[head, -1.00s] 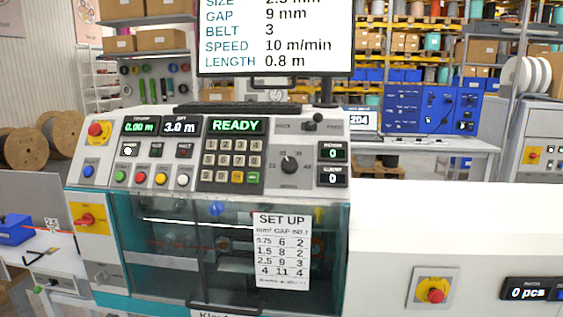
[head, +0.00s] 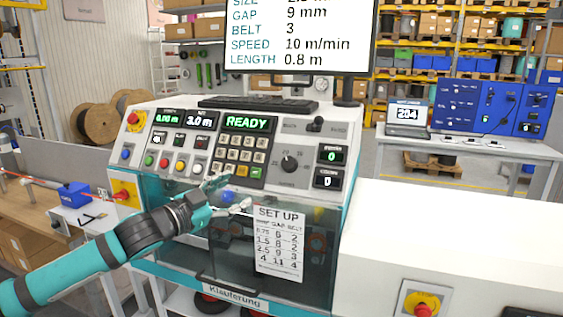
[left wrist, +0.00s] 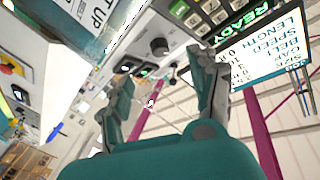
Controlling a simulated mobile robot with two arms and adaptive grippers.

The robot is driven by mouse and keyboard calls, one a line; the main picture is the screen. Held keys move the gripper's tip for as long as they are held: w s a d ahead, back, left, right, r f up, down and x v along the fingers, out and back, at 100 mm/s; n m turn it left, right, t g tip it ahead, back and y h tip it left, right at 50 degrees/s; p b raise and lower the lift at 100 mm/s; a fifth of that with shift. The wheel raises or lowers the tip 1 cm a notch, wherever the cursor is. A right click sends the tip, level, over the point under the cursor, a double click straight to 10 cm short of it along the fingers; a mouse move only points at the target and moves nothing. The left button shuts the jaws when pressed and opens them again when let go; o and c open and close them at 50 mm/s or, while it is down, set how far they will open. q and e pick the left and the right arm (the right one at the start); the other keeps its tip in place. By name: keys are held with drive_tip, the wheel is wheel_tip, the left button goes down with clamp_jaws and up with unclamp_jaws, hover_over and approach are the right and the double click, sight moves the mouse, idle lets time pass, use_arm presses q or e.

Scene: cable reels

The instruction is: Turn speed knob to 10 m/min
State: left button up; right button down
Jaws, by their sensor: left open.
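The speed knob (head: 289,163) is a round black dial on the right part of the machine's control panel, right of the keypad. It also shows in the left wrist view (left wrist: 159,47), beyond and between the fingers. My left gripper (head: 232,194) is in front of the panel's lower edge, left of and below the knob, apart from it. In the left wrist view its two fingers (left wrist: 160,88) are spread and empty. The monitor (head: 295,35) reads SPEED 10 m/min. The knob's exact pointer setting is too small to read. My right gripper is not in view.
The keypad (head: 240,155) and coloured buttons (head: 172,164) lie left of the knob. A SET UP sheet (head: 279,243) hangs on the clear front cover below. The green display (head: 246,123) reads READY.

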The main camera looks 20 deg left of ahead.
use_arm(q)
drive_tip(key=r, duration=0.1)
drive_tip(key=p, duration=0.8)
approach(285, 166)
drive_tip(key=x, duration=0.8)
drive_tip(key=shift+r, duration=0.2)
drive_tip(key=shift+w+d, duration=0.15)
drive_tip(key=shift+w, duration=0.3)
drive_tip(key=shift+d, duration=0.1)
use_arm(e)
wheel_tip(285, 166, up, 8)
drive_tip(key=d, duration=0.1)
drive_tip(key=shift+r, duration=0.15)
use_arm(q)
drive_tip(key=shift+f, duration=0.1)
drive_tip(key=c, duration=1.1)
drive_tip(key=shift+c, duration=0.2)
